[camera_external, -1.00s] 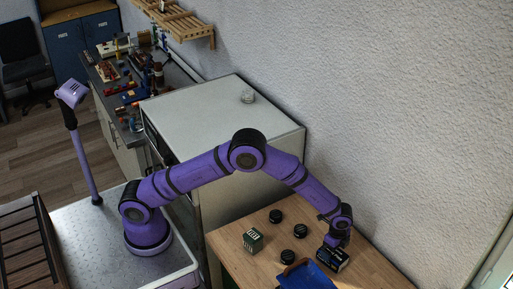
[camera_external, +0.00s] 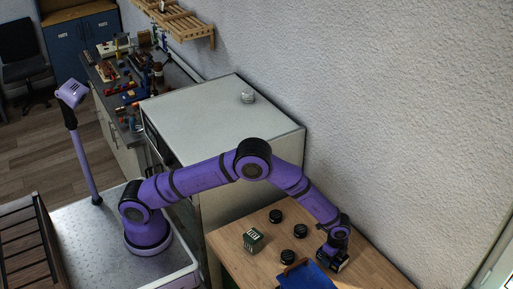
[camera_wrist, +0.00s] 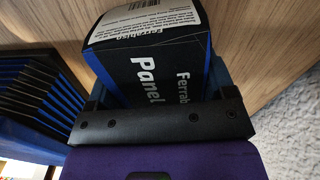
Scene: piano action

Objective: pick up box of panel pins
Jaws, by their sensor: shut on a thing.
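The box of panel pins (camera_wrist: 150,62) is dark with blue sides, the words "Ferrabisa" and "Panel", and a white label. It fills the middle of the wrist view, between the fingers of my gripper (camera_wrist: 160,98). In the external view my gripper (camera_external: 333,253) points down at the right part of the wooden table, shut on the box (camera_external: 337,266), which is mostly hidden under the wrist. I cannot tell whether the box touches the table.
A textured wall (camera_external: 420,150) rises behind. A pale cabinet (camera_external: 215,105) stands left of the table.

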